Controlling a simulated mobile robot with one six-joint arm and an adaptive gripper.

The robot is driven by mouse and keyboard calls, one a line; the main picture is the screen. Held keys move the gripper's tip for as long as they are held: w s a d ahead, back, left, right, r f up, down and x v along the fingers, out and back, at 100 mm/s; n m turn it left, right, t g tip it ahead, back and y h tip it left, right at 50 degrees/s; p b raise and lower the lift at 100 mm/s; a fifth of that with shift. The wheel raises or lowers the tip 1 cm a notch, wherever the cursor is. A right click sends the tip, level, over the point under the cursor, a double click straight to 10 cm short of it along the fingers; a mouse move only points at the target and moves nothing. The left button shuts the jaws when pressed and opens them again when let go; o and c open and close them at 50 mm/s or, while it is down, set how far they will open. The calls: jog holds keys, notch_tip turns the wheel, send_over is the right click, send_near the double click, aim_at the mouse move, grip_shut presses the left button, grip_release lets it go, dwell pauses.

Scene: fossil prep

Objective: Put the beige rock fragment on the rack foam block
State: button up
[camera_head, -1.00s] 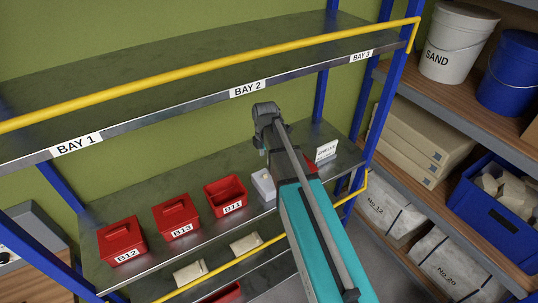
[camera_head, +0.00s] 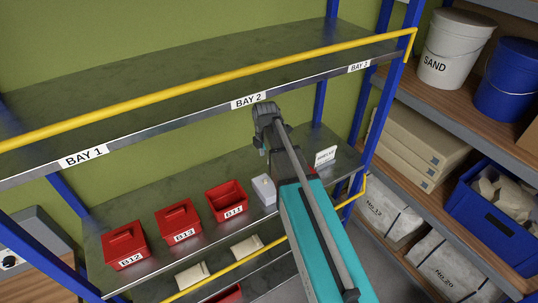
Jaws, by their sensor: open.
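A pale grey-white block (camera_head: 263,194), which looks like the rack foam block, sits on the rack's middle shelf, right of the open red bin. A tiny beige-yellow piece (camera_head: 265,180) shows on its top; it looks like the rock fragment, but is too small to be sure. My gripper (camera_head: 264,152) hangs from the wrist above and behind the block, apart from it. It is open and looks empty; its fingers are small and partly hidden by my arm. My teal arm covers the shelf to the right of the block.
Red bins B12 (camera_head: 124,246), B13 (camera_head: 178,220) and B11 (camera_head: 227,200) stand left of the block. A small white sign (camera_head: 326,156) stands to the right. The upper shelf with a yellow rail (camera_head: 200,88) is above. A blue crate of rocks (camera_head: 492,218) is on the right-hand shelving.

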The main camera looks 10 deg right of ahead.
jog(key=s+d+m, duration=0.1)
jog(key=s+m, duration=1.5)
jog(key=m, duration=0.5)
jog(key=shift+s+m, duration=0.3)
